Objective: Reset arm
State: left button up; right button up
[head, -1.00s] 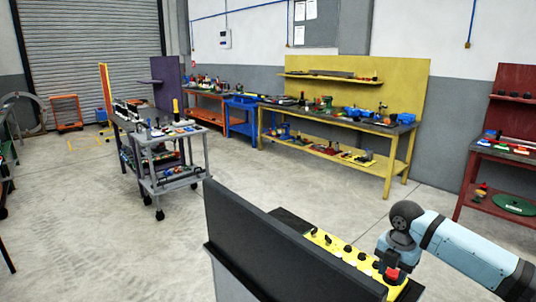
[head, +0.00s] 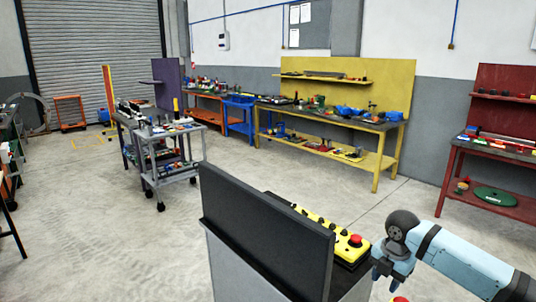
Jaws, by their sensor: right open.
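My right arm comes in from the right, light blue with a dark joint. My right gripper (head: 392,272) points down at the lower right, open, beside the right end of the control console. I see nothing held between its fingers. A yellow control panel (head: 326,229) with several dark knobs and a red mushroom button (head: 355,240) lies on the console top, apart from the gripper. A black upright board (head: 262,232) hides part of the panel. A small red and yellow piece (head: 400,299) shows at the bottom edge, mostly cut off. My left gripper is out of view.
A grey cart (head: 170,160) with tools stands at the left. A yellow workbench (head: 335,128) and a red workbench (head: 500,160) line the back wall. The concrete floor (head: 110,235) between the cart and the console is open.

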jog(key=s+a+f+m+t+y+p, duration=0.1)
jog(key=s+a+f+m+t+y, duration=0.1)
jog(key=s+a+f+m, duration=0.5)
jog(key=s+a+f+m+t+y, duration=0.25)
jog(key=s+a+f, duration=0.25)
jog(key=a+f, duration=0.4)
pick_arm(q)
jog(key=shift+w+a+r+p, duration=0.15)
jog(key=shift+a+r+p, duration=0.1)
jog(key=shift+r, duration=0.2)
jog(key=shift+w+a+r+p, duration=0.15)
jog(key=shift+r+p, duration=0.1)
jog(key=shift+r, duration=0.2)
pick_arm(e)
jog(key=s+d+f+m+t+h, duration=0.1)
jog(key=s+d+f+m+t, duration=0.1)
jog(key=s+m, duration=0.4)
jog(key=s+d+f+m+t, duration=0.2)
jog(key=s+m, duration=0.5)
jog(key=s, duration=0.6)
jog(key=shift+d+f+t+h, duration=0.2)
jog(key=shift+d+t+h, duration=0.15)
jog(key=shift+d+t, duration=0.6)
jog(key=shift+a, duration=0.15)
